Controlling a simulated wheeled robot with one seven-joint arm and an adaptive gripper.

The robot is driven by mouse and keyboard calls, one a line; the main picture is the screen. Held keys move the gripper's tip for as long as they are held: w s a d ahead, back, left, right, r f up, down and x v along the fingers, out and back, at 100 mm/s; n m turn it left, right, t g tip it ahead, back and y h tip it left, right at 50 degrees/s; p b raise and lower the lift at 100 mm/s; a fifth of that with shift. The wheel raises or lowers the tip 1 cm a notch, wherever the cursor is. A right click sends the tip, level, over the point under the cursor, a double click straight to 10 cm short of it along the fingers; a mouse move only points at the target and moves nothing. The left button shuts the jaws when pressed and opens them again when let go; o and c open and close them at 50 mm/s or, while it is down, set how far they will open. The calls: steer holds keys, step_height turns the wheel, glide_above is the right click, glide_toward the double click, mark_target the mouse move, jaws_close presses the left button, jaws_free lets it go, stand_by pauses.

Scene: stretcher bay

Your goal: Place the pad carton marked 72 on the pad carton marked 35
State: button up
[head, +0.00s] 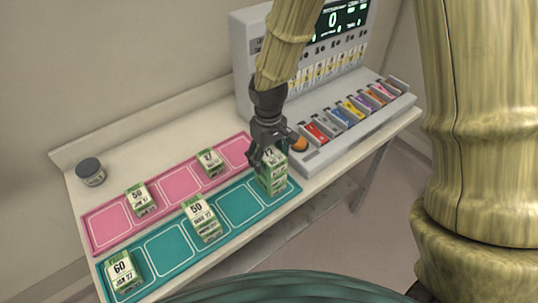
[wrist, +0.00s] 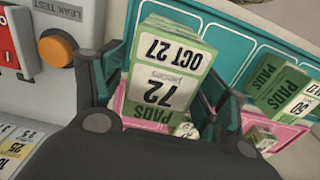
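The pad carton marked 72 (wrist: 160,88) is green and white and lies between my gripper's fingers in the wrist view.
The teal mat (head: 240,204) also holds cartons marked 50 (head: 202,219) and 60 (head: 121,272). The pink mat (head: 181,184) holds two cartons (head: 140,199) (head: 210,162). A dark-lidded jar (head: 90,171) stands at left. A grey console (head: 345,128) with an orange button (wrist: 56,47) is close beside my gripper.

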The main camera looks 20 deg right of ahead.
mark_target(268, 152)
step_height(268, 152, up, 12)
steer(key=b, duration=0.2)
steer(key=shift+r, duration=0.15)
stand_by(0.8)
steer(key=shift+a, duration=0.1)
